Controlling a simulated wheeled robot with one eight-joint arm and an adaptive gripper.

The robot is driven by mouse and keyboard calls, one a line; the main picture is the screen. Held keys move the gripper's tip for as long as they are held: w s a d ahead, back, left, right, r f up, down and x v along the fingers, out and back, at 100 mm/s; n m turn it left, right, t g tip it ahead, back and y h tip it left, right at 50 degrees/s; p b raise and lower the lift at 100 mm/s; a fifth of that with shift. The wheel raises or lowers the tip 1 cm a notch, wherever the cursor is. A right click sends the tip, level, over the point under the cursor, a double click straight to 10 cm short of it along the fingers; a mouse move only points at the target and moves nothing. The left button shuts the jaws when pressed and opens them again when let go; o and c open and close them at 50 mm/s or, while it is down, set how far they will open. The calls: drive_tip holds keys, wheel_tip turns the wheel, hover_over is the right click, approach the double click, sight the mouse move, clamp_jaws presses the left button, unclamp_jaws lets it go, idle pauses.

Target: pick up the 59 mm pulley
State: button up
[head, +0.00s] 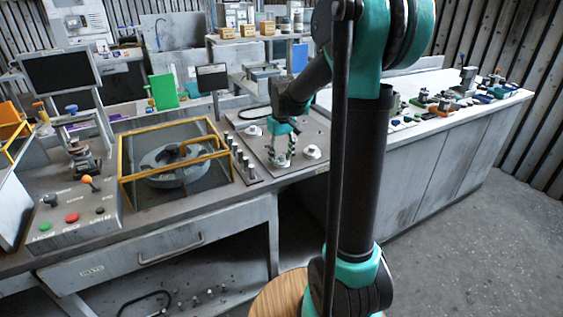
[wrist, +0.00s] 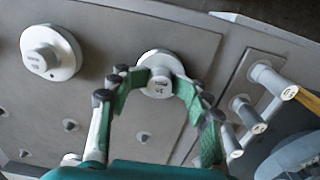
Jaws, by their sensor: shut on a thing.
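A white round pulley (wrist: 158,62) with a hub and a small, hard-to-read label sits between the fingertips of my gripper (wrist: 160,82) in the wrist view. The green-lined fingers close on it from both sides. In the head view my gripper (head: 281,158) points down at the grey plate (head: 300,170), and its fingers mostly hide the pulley. A second white pulley (wrist: 50,52) stands apart on the plate at the left of the wrist view; it also shows in the head view (head: 312,152). I cannot tell whether the held pulley touches the plate.
Several upright pegs (wrist: 272,80) stand on a strip beside the plate. Left of it in the head view is a yellow-framed guard (head: 180,121) over a round grey housing (head: 170,176). Another white pulley (head: 253,130) stands on the far left of the plate. A control box (head: 70,212) stands further left.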

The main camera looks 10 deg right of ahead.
sight(282, 155)
drive_tip(key=shift+r, duration=0.4)
drive_tip(key=c, duration=0.5)
drive_tip(key=shift+r, duration=0.2)
clamp_jaws()
drive_tip(key=shift+r, duration=0.9)
drive_tip(key=shift+r, duration=2.5)
drive_tip(key=s+r, duration=0.2)
drive_tip(key=s, duration=0.7)
drive_tip(key=shift+f, duration=0.1)
